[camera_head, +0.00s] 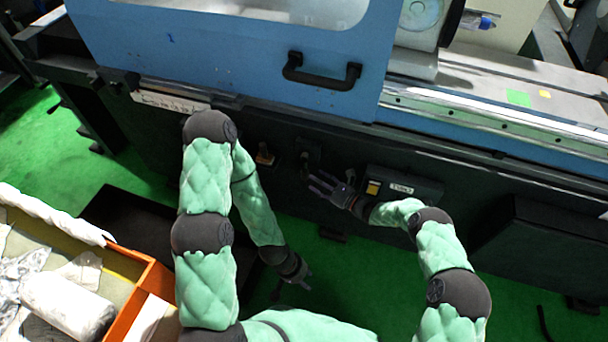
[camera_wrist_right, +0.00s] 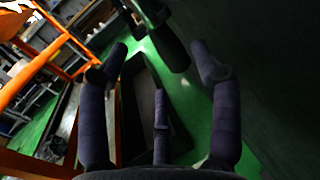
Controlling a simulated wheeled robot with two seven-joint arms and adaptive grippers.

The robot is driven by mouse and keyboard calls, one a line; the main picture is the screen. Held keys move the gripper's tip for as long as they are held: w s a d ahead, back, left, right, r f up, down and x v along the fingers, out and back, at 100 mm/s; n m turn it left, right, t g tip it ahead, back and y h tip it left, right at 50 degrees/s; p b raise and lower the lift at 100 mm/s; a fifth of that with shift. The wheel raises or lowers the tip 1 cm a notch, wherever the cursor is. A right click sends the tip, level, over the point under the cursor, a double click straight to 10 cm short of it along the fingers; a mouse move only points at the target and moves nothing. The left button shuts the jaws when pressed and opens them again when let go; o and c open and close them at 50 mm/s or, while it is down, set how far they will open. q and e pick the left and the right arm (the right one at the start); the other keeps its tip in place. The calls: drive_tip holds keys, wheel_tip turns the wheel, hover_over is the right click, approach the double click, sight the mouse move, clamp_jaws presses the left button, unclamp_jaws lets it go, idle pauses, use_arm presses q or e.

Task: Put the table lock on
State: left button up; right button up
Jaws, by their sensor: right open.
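Two small fittings stand on the dark front of the grinder below the blue door: one with a pale orange base (camera_head: 264,156) and a dark knob or lever (camera_head: 305,160) to its right. I cannot tell which is the table lock. My right gripper (camera_head: 322,187) is open and empty, just below and right of the dark fitting. In the right wrist view its fingers (camera_wrist_right: 160,72) are spread, with a dark rounded part (camera_wrist_right: 172,50) beyond the fingertips, seemingly not gripped. My left gripper (camera_head: 301,277) hangs low over the green floor, away from the machine; its finger opening is too small to judge.
A dark box with a yellow button and white label (camera_head: 402,188) sits right of my right gripper. The blue door has a black handle (camera_head: 322,72). An orange-edged cart (camera_head: 140,290) with cloths and a bottle stands at lower left.

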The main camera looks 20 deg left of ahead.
sight(306, 174)
drive_tip(key=b+x, duration=0.1)
drive_tip(key=x, duration=0.4)
drive_tip(key=shift+a+f+b, duration=0.15)
drive_tip(key=shift+a+b, duration=0.05)
drive_tip(key=shift+b, duration=0.2)
drive_tip(key=shift+w+a, duration=0.3)
drive_tip(key=shift+a, duration=0.25)
clamp_jaws()
